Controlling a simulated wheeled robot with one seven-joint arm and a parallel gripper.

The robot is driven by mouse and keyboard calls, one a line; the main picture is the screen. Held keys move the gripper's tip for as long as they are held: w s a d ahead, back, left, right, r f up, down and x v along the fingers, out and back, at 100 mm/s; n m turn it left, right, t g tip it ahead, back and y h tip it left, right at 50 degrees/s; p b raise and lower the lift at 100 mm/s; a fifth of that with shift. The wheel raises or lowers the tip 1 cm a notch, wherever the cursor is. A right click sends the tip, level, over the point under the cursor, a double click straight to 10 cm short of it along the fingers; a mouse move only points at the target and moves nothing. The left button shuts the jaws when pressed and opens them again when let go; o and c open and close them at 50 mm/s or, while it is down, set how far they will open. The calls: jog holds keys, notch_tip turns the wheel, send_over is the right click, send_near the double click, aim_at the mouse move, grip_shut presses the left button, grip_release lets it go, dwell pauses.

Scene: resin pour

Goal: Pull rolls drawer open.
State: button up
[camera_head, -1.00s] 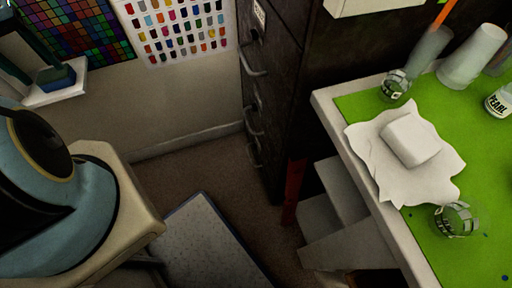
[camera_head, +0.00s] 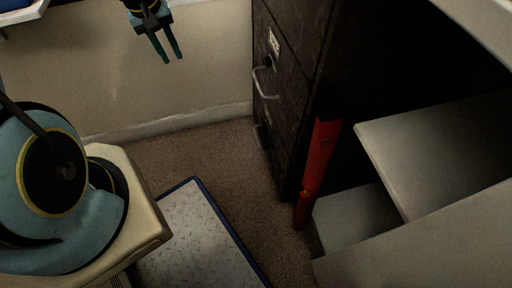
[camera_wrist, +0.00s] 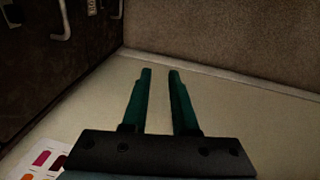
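A dark filing cabinet (camera_head: 290,125) stands right of centre in the head view, its drawer front turned left. A pale bent handle (camera_head: 262,82) and a small label (camera_head: 273,42) show on it; the label is too small to read, so I cannot tell which drawer is the rolls drawer. The visible drawer fronts look flush. In the wrist view, the cabinet (camera_wrist: 35,65) is at upper left, with a handle (camera_wrist: 63,20). My gripper (camera_head: 173,60) is left of the cabinet, apart from it, in front of the wall. Its green fingers (camera_wrist: 160,71) are parted and empty.
A red post (camera_head: 317,165) and pale steps or shelves (camera_head: 440,150) stand right of the cabinet. A speckled, blue-edged panel (camera_head: 195,235) lies low at centre. Carpet (camera_head: 225,160) is bare before the cabinet. The wall (camera_head: 100,80) runs behind my gripper.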

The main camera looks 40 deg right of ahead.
jog(key=s+d+f+b, duration=0.2)
jog(key=d+f+b, duration=0.3)
jog(key=f, duration=0.4)
jog(key=s+d+f+b, duration=0.3)
jog(key=d+f+b, duration=0.2)
jog(key=f, duration=0.5)
jog(key=m+g+b, duration=0.1)
jog(key=b, duration=0.7)
send_near(257, 139)
jog(key=shift+h, duration=0.3)
jog(key=f+b, duration=0.1)
jog(key=f, duration=0.1)
jog(key=f+b, duration=0.2)
jog(key=f, duration=0.1)
jog(key=d+f+b, duration=0.1)
jog(key=f, duration=0.1)
jog(key=shift+f, duration=0.35)
grip_shut()
